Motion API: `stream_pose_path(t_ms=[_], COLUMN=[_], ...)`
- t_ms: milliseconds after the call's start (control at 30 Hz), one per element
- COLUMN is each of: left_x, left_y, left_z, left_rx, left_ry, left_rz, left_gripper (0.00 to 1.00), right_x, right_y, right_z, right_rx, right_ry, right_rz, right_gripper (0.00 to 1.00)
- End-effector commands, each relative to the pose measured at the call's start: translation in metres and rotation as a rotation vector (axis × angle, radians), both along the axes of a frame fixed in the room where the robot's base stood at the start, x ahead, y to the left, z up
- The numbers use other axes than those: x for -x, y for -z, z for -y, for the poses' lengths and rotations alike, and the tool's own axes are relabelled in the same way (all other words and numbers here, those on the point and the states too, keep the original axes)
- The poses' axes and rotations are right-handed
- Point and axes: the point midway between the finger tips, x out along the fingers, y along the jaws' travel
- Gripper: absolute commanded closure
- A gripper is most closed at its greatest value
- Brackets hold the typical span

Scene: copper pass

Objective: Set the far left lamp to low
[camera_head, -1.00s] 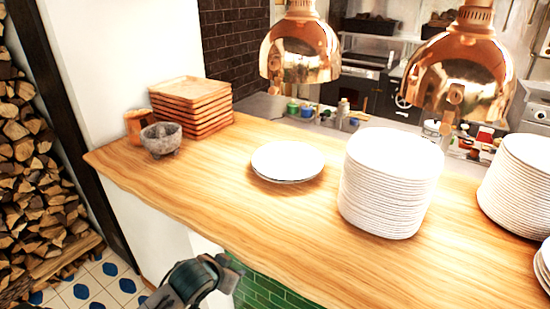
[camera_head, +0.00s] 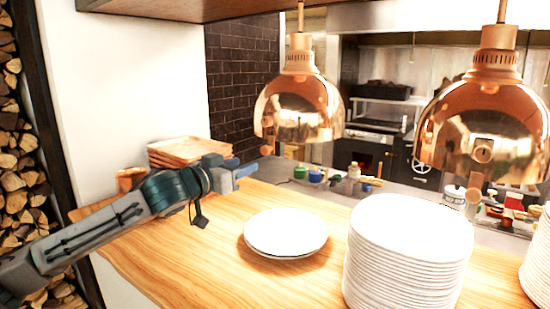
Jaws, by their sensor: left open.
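The far left lamp (camera_head: 300,108) is a copper dome that hangs on a rod above the wooden counter, left of a second copper lamp (camera_head: 484,110). A small knob-like part shows at the lower left of its shade, near the rim. My left gripper (camera_head: 246,172) reaches in from the left over the counter, below and left of the far left lamp and apart from it. It is open, and I see nothing held in it. My right gripper is not in view.
A short stack of white plates (camera_head: 286,233) sits below the far left lamp. A tall plate stack (camera_head: 408,255) stands to its right. Wooden trays (camera_head: 180,150) are partly hidden behind my left arm. A wooden shelf (camera_head: 200,8) hangs overhead at the top left.

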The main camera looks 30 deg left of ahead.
Motion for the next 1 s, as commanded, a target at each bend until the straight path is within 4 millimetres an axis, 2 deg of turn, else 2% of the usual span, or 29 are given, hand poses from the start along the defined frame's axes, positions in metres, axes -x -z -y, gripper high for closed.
stream_pose_path(t_ms=[100, 433, 667, 1000], left_x=[0.001, -0.013, -0.029, -0.061], left_y=[-0.013, -0.017, -0.016, -0.015], left_z=[-0.002, -0.003, 0.001, 0.003], left_rx=[0.005, 0.015, 0.013, 0.012], left_ry=[0.005, 0.004, 0.006, 0.005], left_rz=[0.022, 0.024, 0.021, 0.020], left_gripper=[0.57, 0.57, 0.57, 0.57], right_x=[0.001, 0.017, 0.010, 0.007], right_y=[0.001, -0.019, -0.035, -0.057], right_z=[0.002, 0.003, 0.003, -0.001], right_rx=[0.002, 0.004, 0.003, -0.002], right_ry=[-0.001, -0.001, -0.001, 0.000], right_rz=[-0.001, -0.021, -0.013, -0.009], right_gripper=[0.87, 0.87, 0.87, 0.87])
